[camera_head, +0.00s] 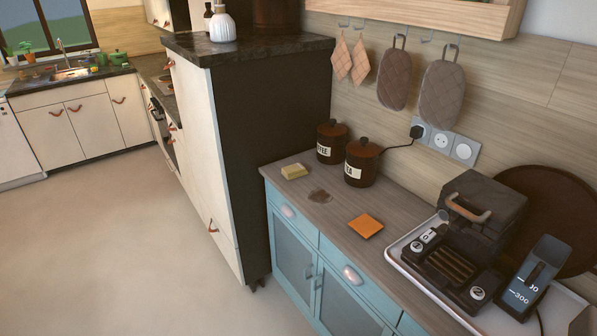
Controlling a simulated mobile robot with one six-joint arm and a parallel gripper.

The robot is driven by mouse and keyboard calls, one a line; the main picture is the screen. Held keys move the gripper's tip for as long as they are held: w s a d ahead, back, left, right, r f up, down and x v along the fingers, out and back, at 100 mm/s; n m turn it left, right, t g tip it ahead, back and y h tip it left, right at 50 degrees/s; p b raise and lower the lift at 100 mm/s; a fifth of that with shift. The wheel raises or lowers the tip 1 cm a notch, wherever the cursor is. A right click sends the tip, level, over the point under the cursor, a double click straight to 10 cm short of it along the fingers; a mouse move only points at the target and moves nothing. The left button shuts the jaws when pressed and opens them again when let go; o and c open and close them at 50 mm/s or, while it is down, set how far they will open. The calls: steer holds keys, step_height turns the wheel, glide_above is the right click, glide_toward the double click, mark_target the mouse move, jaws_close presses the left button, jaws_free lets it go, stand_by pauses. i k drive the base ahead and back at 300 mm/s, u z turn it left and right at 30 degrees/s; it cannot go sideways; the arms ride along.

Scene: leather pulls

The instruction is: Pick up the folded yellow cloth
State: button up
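The folded yellow cloth (294,171) appears as a small, pale yellow, thick rectangle. It lies flat at the far left end of the wooden top of the blue cabinet (290,212), near its left edge. Nothing covers it. My gripper is not in view, so its place relative to the cloth cannot be told.
Two brown canisters (362,163) stand behind. A tall dark-sided cabinet (270,150) rises to the left. A white tray (398,248) with a grill (484,213) is at the right. Floor in front is clear.

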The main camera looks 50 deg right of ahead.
mark_target(292, 172)
steer(key=u, duration=0.05)
steer(key=i, duration=0.9)
